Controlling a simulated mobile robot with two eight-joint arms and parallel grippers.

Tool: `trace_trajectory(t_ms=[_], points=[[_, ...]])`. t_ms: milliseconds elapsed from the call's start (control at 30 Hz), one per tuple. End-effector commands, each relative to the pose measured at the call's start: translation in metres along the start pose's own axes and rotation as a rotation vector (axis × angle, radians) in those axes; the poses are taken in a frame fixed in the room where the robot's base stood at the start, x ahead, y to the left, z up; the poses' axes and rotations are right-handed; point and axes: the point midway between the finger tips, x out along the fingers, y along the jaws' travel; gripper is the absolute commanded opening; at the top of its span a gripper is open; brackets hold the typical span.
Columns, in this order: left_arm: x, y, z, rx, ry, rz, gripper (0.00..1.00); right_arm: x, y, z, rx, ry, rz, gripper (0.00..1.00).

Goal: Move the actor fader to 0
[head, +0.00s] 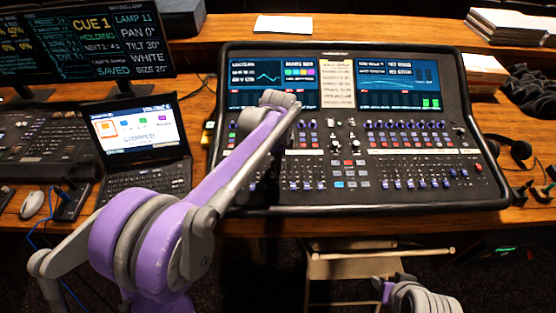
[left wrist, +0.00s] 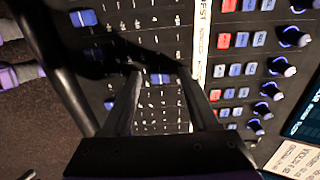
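The mixing desk (head: 345,207) has two lit screens and rows of faders with blue caps (head: 436,184). My left arm reaches over the desk's left half and covers part of its controls; its gripper is hidden in the head view. In the left wrist view my left gripper (left wrist: 160,73) has its fingertips apart over the panel. A blue cap (left wrist: 160,79) shows between the fingertips; I cannot tell whether they touch it. Another blue cap (left wrist: 84,18) lies to the upper left. I cannot read which fader is the actor fader.
A laptop (head: 142,130) and a second console (head: 45,145) stand left of the desk, with a mouse (head: 33,204) in front. Black headphones (head: 520,150) lie to the right. Paper stacks (head: 510,25) lie at the back right. A stool (head: 375,265) stands below the front edge.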

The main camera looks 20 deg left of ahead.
Motion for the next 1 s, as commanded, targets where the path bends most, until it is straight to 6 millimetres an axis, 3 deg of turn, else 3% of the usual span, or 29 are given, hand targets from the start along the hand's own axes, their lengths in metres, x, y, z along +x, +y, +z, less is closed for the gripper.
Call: trace_trajectory(t_ms=[367,800,1000], points=[[-0.009,0.000,0.000,0.000,0.000,0.000,0.60,0.000,0.000,-0.001,0.000,0.000,0.000,0.50],[-0.090,0.000,0.000,0.000,0.000,0.000,0.60,-0.005,0.000,-0.005,0.000,0.004,0.000,0.50],[-0.107,0.000,0.000,0.000,0.000,0.000,0.60,-0.005,0.000,-0.006,0.000,0.005,0.000,0.50]])
